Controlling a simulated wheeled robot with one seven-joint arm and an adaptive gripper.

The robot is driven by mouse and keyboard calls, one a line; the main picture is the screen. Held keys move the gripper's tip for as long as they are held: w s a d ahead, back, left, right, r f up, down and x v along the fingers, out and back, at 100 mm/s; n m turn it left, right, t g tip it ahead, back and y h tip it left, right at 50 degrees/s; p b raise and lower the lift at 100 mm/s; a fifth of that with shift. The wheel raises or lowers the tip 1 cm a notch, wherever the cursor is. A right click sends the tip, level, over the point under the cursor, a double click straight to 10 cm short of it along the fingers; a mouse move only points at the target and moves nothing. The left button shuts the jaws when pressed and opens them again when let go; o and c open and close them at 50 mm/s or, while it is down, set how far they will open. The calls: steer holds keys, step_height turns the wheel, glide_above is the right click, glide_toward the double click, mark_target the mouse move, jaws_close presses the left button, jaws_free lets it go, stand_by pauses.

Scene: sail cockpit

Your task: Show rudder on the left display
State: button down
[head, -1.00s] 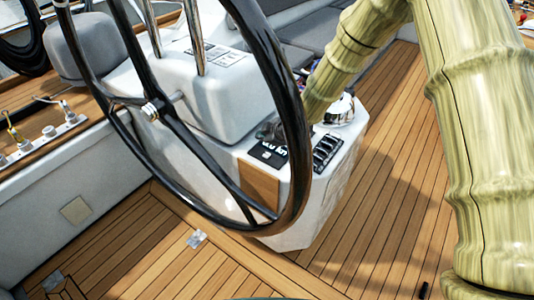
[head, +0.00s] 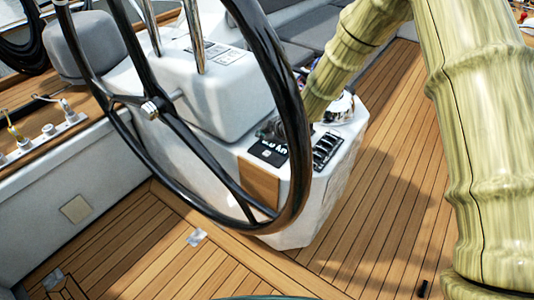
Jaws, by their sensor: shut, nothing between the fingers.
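A small black panel (head: 267,152) with white marks sits on the sloping face of the white console, just left of the wheel rim. It is too small to read, and I cannot tell whether it is the left display or whether rudder shows. My arm comes in from the upper right and passes behind the wheel rim. My gripper (head: 271,128) shows as a small dark shape just above the black panel, partly hidden by the rim. It is shut and holds nothing. I cannot tell whether it touches the panel.
The large black steering wheel (head: 293,120) stands in front of the console (head: 300,230). A row of black switches (head: 325,151) and a shiny compass dome (head: 340,108) are right of the rim. Steel posts (head: 194,35) rise behind. The teak floor (head: 385,200) at right is mostly clear.

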mark_target(265, 154)
stand_by(0.8)
step_height(265, 154, up, 4)
steer(key=shift+f+p, duration=0.1)
steer(key=shift+p, duration=0.9)
steer(key=shift+f, duration=0.15)
steer(key=shift+f+b, duration=2.35)
steer(key=shift+f, duration=1.95)
steer(key=shift+f, duration=0.15)
steer(key=shift+f, duration=0.25)
